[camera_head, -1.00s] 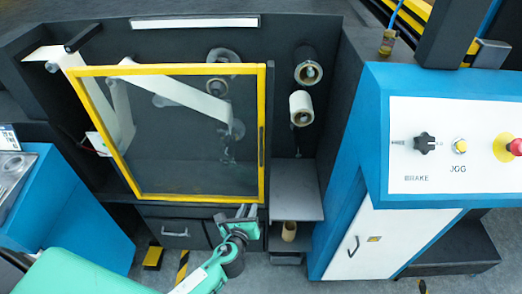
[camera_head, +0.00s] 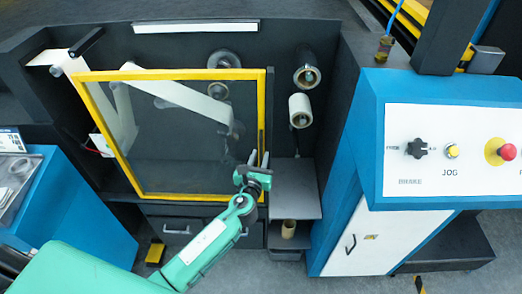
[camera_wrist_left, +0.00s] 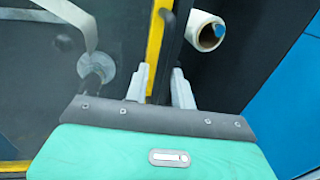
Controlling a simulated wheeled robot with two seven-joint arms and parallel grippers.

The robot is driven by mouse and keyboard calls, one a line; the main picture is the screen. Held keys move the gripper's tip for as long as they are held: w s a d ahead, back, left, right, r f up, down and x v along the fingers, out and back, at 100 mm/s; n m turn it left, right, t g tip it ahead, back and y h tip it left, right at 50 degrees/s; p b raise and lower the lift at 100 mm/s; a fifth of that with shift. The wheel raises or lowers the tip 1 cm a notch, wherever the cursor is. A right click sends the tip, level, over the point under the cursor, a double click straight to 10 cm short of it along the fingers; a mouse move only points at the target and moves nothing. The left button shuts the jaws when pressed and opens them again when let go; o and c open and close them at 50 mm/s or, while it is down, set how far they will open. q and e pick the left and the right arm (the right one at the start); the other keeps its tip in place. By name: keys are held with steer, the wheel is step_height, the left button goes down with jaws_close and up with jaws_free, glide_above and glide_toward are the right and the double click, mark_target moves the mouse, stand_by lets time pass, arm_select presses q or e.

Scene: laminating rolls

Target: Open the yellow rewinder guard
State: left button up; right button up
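The yellow rewinder guard (camera_head: 190,73) is a yellow frame around a clear pane, standing shut or nearly shut across the dark machine bay. Its black upright handle (camera_head: 261,142) is on the right edge of the frame. My left gripper (camera_head: 258,159) is at the lower right of the guard, by the lower part of the handle. In the left wrist view, the two grey fingers (camera_wrist_left: 160,84) are spread, with the black handle (camera_wrist_left: 172,50) running between them and gaps visible. The yellow edge (camera_wrist_left: 156,45) passes beside the left finger. My right gripper is out of view.
White rolls (camera_head: 300,108) sit on spindles right of the guard. A grey shelf (camera_head: 297,188) lies below them, close to my gripper. A blue and white control console (camera_head: 450,150) stands at right, a blue cabinet (camera_head: 85,215) at left.

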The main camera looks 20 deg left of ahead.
arm_select(q)
steer(key=shift+w+a, duration=0.1)
steer(key=shift+w, duration=1.2)
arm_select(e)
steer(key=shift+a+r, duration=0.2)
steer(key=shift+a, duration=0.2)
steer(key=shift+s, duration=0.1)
arm_select(q)
jaws_close()
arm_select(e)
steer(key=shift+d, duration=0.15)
